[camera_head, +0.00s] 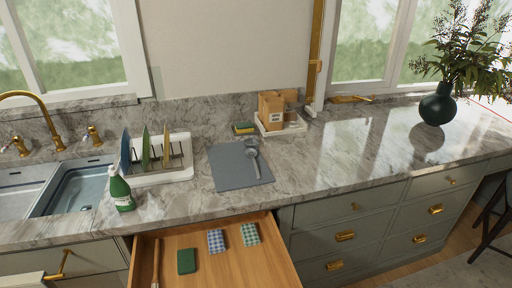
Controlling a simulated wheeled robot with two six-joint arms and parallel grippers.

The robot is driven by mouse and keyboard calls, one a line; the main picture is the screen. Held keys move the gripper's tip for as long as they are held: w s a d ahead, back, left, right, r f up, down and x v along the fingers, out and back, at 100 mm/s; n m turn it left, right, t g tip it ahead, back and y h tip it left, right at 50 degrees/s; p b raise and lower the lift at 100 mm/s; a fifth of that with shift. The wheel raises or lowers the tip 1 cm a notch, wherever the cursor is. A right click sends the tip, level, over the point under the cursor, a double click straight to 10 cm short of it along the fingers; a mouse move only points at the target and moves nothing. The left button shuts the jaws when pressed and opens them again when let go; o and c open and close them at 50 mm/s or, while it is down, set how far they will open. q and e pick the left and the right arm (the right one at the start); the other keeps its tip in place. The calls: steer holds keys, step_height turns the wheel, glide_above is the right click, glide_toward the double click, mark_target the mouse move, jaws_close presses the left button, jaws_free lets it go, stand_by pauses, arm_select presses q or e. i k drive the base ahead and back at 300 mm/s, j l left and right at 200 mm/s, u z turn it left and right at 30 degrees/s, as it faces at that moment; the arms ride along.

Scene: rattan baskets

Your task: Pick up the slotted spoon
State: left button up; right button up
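A grey spoon-like utensil, which looks like the slotted spoon (254,161), lies on a dark grey mat (228,174) on the marble counter. Its wider end is toward the wall and its handle points to the front; the slots are too small to make out. Neither my left nor my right gripper is in view.
An open wooden drawer (205,272) juts out below the counter, holding a green pad, folded checked cloths and a long brown utensil. A dish rack (165,172), green bottle (121,191) and sink (80,188) are left.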

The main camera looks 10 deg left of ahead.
mark_target(251, 153)
steer(key=i+l+u, duration=0.1)
steer(key=l, duration=0.25)
steer(key=i+l+u, duration=0.25)
steer(key=i+l, duration=0.15)
steer(key=l, duration=0.3)
steer(key=i+l+u, duration=0.1)
steer(key=l, duration=0.3)
steer(key=i+l+u, duration=0.15)
steer(key=l, duration=0.25)
steer(key=i+l+u, duration=0.1)
steer(key=l, duration=0.3)
steer(key=i+l+u, duration=0.1)
steer(key=l, duration=0.3)
steer(key=i, duration=0.05)
